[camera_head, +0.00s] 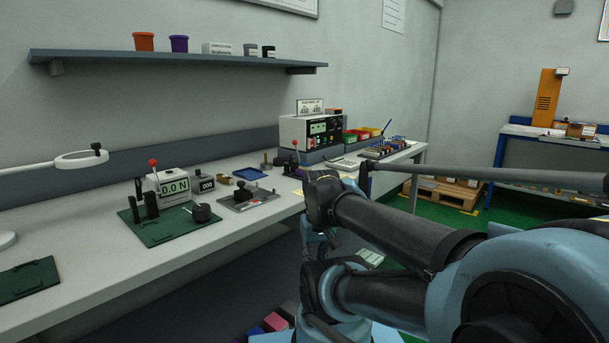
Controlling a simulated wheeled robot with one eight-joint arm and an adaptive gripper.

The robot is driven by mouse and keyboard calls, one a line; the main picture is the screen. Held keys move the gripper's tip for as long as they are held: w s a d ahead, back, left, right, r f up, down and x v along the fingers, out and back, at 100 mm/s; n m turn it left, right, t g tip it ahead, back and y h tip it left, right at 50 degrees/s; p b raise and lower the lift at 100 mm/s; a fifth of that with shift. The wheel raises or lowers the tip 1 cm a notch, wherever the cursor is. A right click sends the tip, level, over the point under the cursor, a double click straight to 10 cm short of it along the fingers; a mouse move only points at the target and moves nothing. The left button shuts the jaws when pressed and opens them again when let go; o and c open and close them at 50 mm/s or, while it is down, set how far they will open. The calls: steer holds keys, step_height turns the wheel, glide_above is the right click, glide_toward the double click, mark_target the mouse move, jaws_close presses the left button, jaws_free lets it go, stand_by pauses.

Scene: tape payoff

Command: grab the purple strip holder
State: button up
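A dark purple piece (297,173) sits on the long bench at the foot of a small red-knobbed lever device, left of my arm. It is small and dark, and I cannot tell for sure that it is the strip holder. A purple cup (179,43) stands upright on the wall shelf, well above the bench. My arm reaches in from the right to the bench's front edge. The end of my arm (320,240) hangs low in front of the bench, partly hidden by my own links. Its fingers cannot be made out, and it appears apart from both purple things.
The bench (110,268) holds a green-based force gauge (170,188), a grey plate fixture (248,198), a blue tray (249,174) and a control box (310,131). Colored bins (357,135) stand farther right. A magnifier arm (80,159) overhangs the left.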

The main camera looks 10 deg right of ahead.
steer(key=shift+o, duration=0.9)
steer(key=w+r+n, duration=0.1)
steer(key=w+r, duration=0.7)
steer(key=r, duration=0.2)
steer(key=w+d+r+n+g, duration=0.1)
steer(key=w+r+n, duration=0.1)
steer(key=w+r, duration=0.7)
step_height(320, 180, up, 2)
steer(key=shift+d, duration=0.25)
steer(key=w+d+r+n+g, duration=0.1)
steer(key=w+d+r+n, duration=0.1)
steer(key=w+r, duration=0.6)
steer(key=w+d+r+n, duration=0.15)
steer(key=w+r, duration=0.35)
steer(key=w, duration=0.7)
glide_above(305, 171)
steer(key=f, duration=1.2)
steer(key=shift+w+a+f, duration=0.1)
steer(key=shift+a+f, duration=0.15)
steer(key=shift+w+d+f, duration=0.1)
steer(key=shift+d+f, duration=0.1)
steer(key=shift+f, duration=1.1)
steer(key=shift+d+f, duration=0.15)
steer(key=shift+f, duration=1.15)
jaws_close()
